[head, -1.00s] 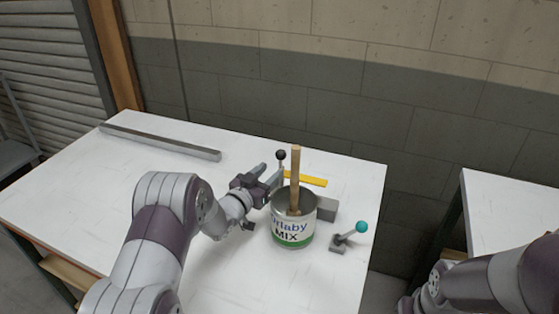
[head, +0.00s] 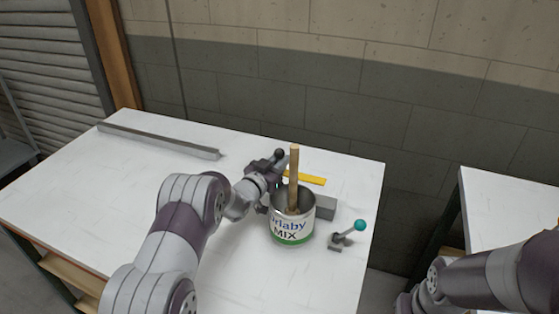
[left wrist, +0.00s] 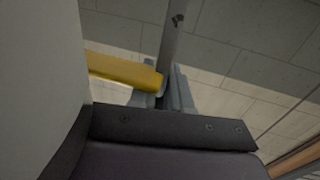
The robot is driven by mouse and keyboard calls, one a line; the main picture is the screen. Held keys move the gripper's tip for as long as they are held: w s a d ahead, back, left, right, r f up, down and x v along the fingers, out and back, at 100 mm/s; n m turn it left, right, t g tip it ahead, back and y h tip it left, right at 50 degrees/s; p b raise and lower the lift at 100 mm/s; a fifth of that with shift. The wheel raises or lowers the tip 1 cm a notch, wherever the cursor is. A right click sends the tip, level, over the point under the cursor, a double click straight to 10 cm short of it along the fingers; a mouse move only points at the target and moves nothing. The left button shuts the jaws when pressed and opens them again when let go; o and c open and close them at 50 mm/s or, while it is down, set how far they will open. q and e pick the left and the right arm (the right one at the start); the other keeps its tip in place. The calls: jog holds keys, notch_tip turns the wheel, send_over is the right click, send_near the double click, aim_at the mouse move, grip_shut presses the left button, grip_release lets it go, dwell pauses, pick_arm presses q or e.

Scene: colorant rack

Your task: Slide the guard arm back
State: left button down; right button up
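The guard arm (head: 305,178) is a flat yellow bar behind the paint can (head: 292,222). A grey upright handle with a black knob (head: 279,153) stands at its left end. My left gripper (head: 275,168) is at this handle, just left of the can. In the left wrist view the grey handle post (left wrist: 170,40) runs between the closely spaced fingers (left wrist: 168,92), which look shut on it. The yellow bar (left wrist: 125,70) extends left from there. The fingertips are partly hidden in the head view. My right arm is at the lower right; its gripper is out of view.
A wooden stick (head: 294,165) stands in the can. A grey block (head: 325,207) is behind the can, and a small lever with a teal knob (head: 360,225) is to its right. A long grey bar (head: 160,142) lies at the table's back left. The table's left half is mostly clear.

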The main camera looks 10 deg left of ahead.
pick_arm(q)
jog(key=shift+w+r, duration=0.1)
jog(key=shift+r, duration=0.15)
jog(key=shift+w+f+b, duration=0.1)
jog(key=shift+b, duration=0.4)
jog(key=shift+r, duration=0.2)
jog(key=shift+w, duration=0.1)
jog(key=c, duration=1.1)
grip_release()
jog(key=shift+o, duration=0.5)
jog(key=shift+a, duration=0.1)
jog(key=shift+s+d, duration=0.2)
jog(key=shift+s+a+f, duration=0.1)
jog(key=shift+s+a, duration=0.05)
jog(key=shift+s, duration=0.05)
jog(key=v, duration=1.2)
jog(key=shift+b, duration=0.35)
